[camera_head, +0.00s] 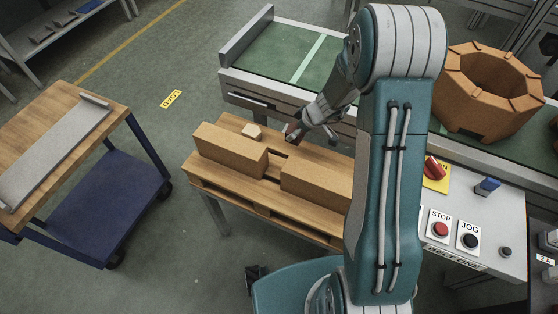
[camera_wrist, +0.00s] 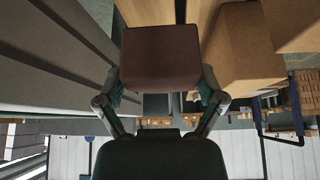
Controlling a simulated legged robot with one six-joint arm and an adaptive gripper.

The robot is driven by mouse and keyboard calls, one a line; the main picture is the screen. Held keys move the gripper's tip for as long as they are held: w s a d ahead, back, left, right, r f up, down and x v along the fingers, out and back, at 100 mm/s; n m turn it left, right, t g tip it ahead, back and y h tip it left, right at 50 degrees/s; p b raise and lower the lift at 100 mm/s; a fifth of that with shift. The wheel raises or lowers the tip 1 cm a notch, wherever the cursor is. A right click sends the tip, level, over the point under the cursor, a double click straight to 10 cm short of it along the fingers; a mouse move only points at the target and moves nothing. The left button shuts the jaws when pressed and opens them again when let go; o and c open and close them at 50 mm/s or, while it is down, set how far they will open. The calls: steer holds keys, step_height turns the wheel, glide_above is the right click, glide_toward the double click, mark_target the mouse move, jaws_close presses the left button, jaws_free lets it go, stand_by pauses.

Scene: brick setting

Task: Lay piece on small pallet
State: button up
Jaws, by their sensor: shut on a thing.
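The small wooden pallet (camera_head: 236,189) stands on legs in front of the green conveyor. Two long brown blocks lie on it, one at the left (camera_head: 230,148) and one at the right (camera_head: 315,183). A small pale block (camera_head: 251,131) sits behind the left one. My gripper (camera_head: 293,132) is over the pallet's back edge, near the conveyor side. In the wrist view it is shut on a reddish-brown piece (camera_wrist: 160,58), a finger on each side. In the head view the piece is small and partly hidden by the gripper; I cannot tell whether it touches the pallet.
The conveyor (camera_head: 270,50) runs behind the pallet, with a large orange-brown ring-shaped part (camera_head: 487,90) at the right. A control panel (camera_head: 480,225) is at the right. A wood-topped cart (camera_head: 60,140) stands at the left, with open floor between it and the pallet.

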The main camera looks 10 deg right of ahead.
step_height(320, 180, down, 8)
steer(key=shift+f, duration=0.25)
steer(key=shift+f, duration=0.1)
steer(key=o, duration=0.9)
steer(key=shift+c, duration=0.2)
